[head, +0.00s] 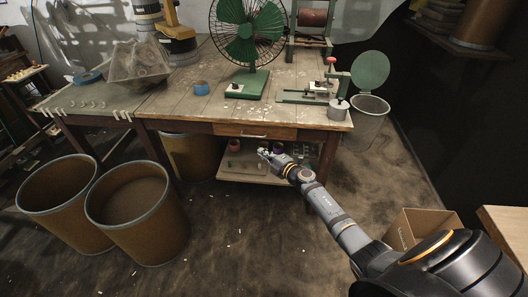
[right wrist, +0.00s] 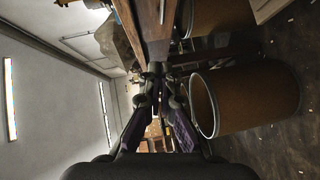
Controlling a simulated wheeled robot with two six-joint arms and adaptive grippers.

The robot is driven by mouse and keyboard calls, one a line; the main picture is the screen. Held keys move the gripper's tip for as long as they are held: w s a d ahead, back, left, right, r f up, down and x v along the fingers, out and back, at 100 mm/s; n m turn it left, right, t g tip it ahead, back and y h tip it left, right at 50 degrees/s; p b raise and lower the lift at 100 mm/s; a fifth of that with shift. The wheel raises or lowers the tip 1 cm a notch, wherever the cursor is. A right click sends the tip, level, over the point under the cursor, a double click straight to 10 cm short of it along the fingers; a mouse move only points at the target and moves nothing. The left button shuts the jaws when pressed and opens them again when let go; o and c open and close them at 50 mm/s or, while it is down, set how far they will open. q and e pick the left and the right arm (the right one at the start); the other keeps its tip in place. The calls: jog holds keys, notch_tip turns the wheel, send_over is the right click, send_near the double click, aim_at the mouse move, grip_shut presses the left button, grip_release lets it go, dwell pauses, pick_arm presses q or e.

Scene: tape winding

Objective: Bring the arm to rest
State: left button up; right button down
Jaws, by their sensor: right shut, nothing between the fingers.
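My right arm (head: 335,214) reaches in from the lower right of the head view, stretched toward the front of the wooden workbench. Its gripper (head: 264,152) is in front of the bench, below the drawer edge and before the lower shelf. In the right wrist view the gripper (right wrist: 155,75) shows from behind, its fingers together and holding nothing. That view is turned on its side. My left gripper does not show in either view.
The workbench (head: 222,110) carries a green fan (head: 247,32), a blue tape roll (head: 201,87) and a green-based device (head: 305,96). Brown bins (head: 137,213) stand on the left floor. A cardboard box (head: 424,225) stands at the right. The floor before the bench is mostly clear.

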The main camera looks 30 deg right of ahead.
jog(key=shift+d+f, duration=0.1)
jog(key=shift+f, duration=0.1)
jog(key=s+d+f+m+g+h+p, duration=0.2)
jog(key=s+f+m+g+h+p, duration=0.7)
jog(key=s+f, duration=1.5)
jog(key=s+a+f+m+g+y, duration=0.1)
jog(key=s+a+f+m+g, duration=0.1)
jog(key=s, duration=0.8)
jog(key=s+a+f+m+g+y+p, duration=0.1)
jog(key=s+f+m, duration=0.3)
jog(key=s, duration=0.7)
jog(key=s+a+f+m+g+y, duration=0.2)
jog(key=s+a+f+m, duration=0.1)
jog(key=s, duration=0.7)
jog(key=shift+s+a+f+m+g+y, duration=0.2)
jog(key=shift+s+a+m+g+y, duration=0.1)
jog(key=shift+s+g+y, duration=0.1)
